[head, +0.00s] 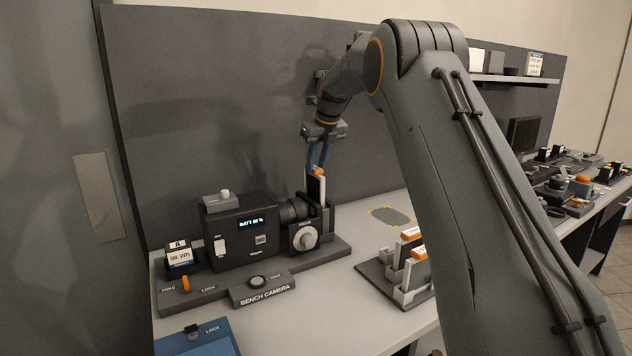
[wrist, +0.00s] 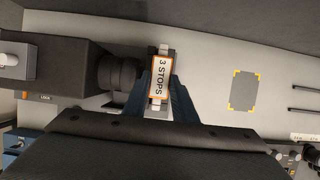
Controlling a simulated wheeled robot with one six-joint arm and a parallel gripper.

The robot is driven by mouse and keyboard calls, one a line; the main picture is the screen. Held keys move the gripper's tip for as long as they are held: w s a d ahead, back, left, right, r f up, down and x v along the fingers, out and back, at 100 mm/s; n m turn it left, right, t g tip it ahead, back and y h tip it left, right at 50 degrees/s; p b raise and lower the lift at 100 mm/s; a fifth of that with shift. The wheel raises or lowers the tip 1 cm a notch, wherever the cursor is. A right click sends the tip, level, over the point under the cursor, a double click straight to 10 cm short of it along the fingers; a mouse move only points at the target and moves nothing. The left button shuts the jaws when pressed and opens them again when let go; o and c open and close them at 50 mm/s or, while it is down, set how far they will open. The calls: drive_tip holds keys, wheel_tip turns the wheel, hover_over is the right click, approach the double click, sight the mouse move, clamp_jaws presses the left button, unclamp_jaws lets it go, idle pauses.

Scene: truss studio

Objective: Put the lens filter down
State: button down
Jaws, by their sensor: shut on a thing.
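My gripper (head: 318,157) points down with its blue fingers shut on the lens filter (head: 316,186), a thin upright plate with an orange-edged top. In the wrist view, the filter's top label (wrist: 160,77) reads "3 STOPS" and sits between the fingertips (wrist: 159,92). The filter is at the holder (head: 327,222) in front of the lens of the bench camera (head: 240,234). Its lower part is hidden, so I cannot tell how deep it sits. A grey pad with yellow corner marks (head: 390,216) lies bare on the bench to the right; the wrist view shows it too (wrist: 244,90).
A rack (head: 408,290) with orange-topped filters stands at the front right of the camera. A battery block (head: 180,257) and a blue case (head: 196,338) are at the left. The dark back panel (head: 220,100) rises close behind. Bench around the grey pad is clear.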

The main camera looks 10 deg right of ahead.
sight(316, 183)
drive_tip(key=shift+f+p, duration=0.9)
drive_tip(key=shift+f, duration=2.45)
drive_tip(key=c, duration=1.5)
unclamp_jaws()
drive_tip(key=shift+o, duration=0.2)
drive_tip(key=shift+s+r, duration=0.1)
drive_tip(key=shift+r, duration=0.3)
drive_tip(key=b+v, duration=0.3)
drive_tip(key=v, duration=0.8)
drive_tip(key=shift+r, duration=0.15)
